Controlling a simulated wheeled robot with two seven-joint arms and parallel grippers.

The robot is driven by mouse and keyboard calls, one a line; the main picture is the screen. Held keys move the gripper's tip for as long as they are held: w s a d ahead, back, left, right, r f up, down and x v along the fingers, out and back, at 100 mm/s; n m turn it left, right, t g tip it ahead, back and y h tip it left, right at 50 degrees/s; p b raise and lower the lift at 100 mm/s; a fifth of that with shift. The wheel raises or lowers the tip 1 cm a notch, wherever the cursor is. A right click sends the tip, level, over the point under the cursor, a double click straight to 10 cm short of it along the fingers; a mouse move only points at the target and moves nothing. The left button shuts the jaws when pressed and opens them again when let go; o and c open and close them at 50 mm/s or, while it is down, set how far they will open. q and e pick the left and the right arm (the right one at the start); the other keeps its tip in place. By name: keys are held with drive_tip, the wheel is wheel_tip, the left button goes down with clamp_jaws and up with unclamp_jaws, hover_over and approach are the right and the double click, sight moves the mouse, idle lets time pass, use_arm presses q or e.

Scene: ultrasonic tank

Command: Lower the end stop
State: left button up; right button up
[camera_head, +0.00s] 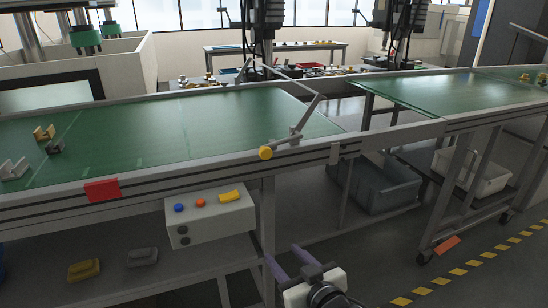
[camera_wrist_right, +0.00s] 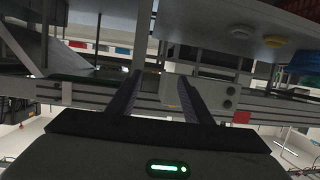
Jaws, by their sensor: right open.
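The end stop (camera_head: 308,113) is a thin grey bar frame at the end of the green belt (camera_head: 190,128). It stands raised and tilted above the belt, with a grey lever (camera_head: 296,135) and a round yellow knob (camera_head: 265,153) at the near rail. My right gripper (camera_head: 285,254) is at the bottom of the head view, below and in front of the rail, apart from the end stop. Its two fingers are spread and empty; they also show in the right wrist view (camera_wrist_right: 158,85), with the rail beyond them. My left gripper is not in view.
A control box (camera_head: 210,216) with blue, red and yellow controls hangs under the near rail, left of my right gripper. A red tag (camera_head: 102,190) is on the rail. Small parts (camera_head: 46,134) lie on the belt's left. A second green belt (camera_head: 440,92) stands right, past a gap.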

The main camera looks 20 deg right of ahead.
sight(267, 155)
drive_tip(key=w+d+r+t+h, duration=0.15)
drive_tip(key=w+r, duration=0.25)
drive_tip(key=r, duration=0.4)
drive_tip(key=w+d+r+t+y, duration=0.1)
drive_tip(key=w+r+t, duration=0.1)
drive_tip(key=w+r, duration=0.45)
drive_tip(key=shift+m+h, duration=0.25)
drive_tip(key=shift+m, duration=0.15)
drive_tip(key=w, duration=0.2)
drive_tip(key=w+r, duration=0.1)
drive_tip(key=w, duration=0.2)
drive_tip(key=w+r, duration=0.1)
drive_tip(key=w, duration=0.2)
drive_tip(key=shift+w+a, duration=0.15)
drive_tip(key=shift+a, duration=0.15)
clamp_jaws()
